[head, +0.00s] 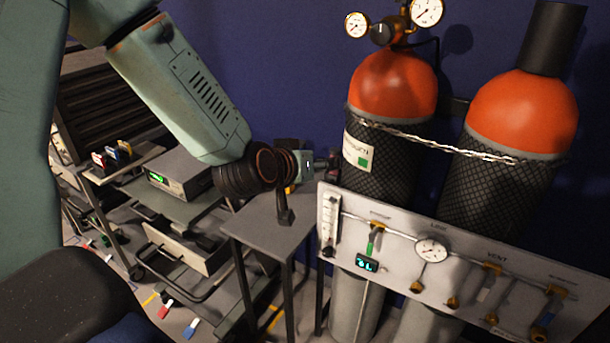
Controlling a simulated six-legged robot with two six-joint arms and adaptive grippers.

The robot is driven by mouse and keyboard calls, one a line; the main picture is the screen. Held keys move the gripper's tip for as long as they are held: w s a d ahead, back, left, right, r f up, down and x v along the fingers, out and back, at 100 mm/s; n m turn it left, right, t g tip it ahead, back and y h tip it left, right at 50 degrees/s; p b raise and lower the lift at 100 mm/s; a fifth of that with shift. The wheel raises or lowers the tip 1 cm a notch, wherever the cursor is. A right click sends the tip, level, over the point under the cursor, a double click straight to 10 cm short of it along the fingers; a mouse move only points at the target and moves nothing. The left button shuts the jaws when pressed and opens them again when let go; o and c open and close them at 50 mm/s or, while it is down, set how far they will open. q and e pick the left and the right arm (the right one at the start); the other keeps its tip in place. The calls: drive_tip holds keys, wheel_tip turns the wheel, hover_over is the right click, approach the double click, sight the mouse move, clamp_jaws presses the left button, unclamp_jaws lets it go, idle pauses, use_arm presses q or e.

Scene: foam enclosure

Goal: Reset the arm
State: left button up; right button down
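My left arm comes in from the left. Its black wrist is over a small grey table (262,222). My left gripper (318,166) is at the far end of this wrist, close to the panel's top left corner. It is small, dark and partly hidden by the wrist, so I cannot tell whether its fingers are open or shut, or whether it touches anything. A dark upright piece with a foot (285,213) shows below the wrist, over the table top. My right gripper is not in view.
A white valve panel (400,270) with a gauge (431,250) stands right of the table. Behind it, two orange-topped cylinders (395,85) (522,112) are chained by a blue wall. A cart with a grey instrument (178,172) stands left. Coloured items litter the floor.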

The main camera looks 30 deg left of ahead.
use_arm(q)
drive_tip(key=shift+s+f, duration=0.15)
drive_tip(key=shift+f, duration=0.65)
drive_tip(key=shift+s+r, duration=0.15)
drive_tip(key=s+d+f+m+g+b, duration=0.1)
drive_tip(key=s+f+g+b, duration=0.3)
drive_tip(key=s+f, duration=0.7)
drive_tip(key=s+d+f+m+g+b, duration=0.1)
drive_tip(key=s+d+f+g+b, duration=0.3)
drive_tip(key=s+f+b, duration=0.3)
drive_tip(key=s+d+f+m+g+b, duration=0.1)
drive_tip(key=s+f+g+b, duration=0.3)
drive_tip(key=s+f, duration=1.3)
wheel_tip(320, 180, down, 10)
drive_tip(key=shift+d+f+g+h+b, duration=0.1)
drive_tip(key=shift+d+g+h+b, duration=0.25)
drive_tip(key=shift+d+b, duration=0.45)
